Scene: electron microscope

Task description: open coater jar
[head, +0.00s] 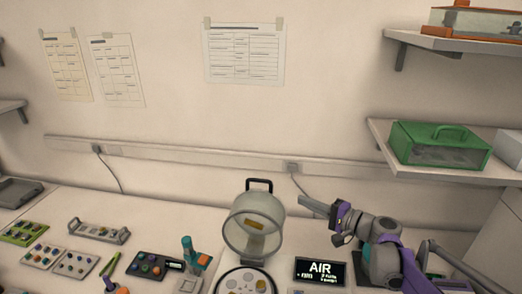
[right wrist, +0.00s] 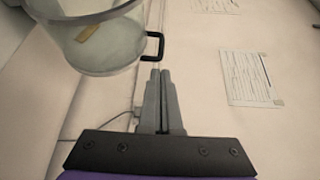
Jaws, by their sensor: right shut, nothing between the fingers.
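The coater jar (head: 255,228) is a clear glass cylinder with a black handle (head: 260,185). In the head view it is tilted back above and behind the round coater base (head: 244,283), so the base lies uncovered with several discs on it. My right gripper (head: 304,200) is to the right of the jar, apart from it, with its fingers shut and empty. The right wrist view shows the jar (right wrist: 95,38) at the upper left, its handle (right wrist: 154,46) just beyond my shut fingertips (right wrist: 160,73). My left gripper is not in view.
A display reading AIR (head: 320,271) stands right of the base. Several sample trays (head: 97,230) and tools cover the left of the bench. A shelf with a green box (head: 440,146) juts out at the right. The wall behind carries a rail (head: 200,156) and papers.

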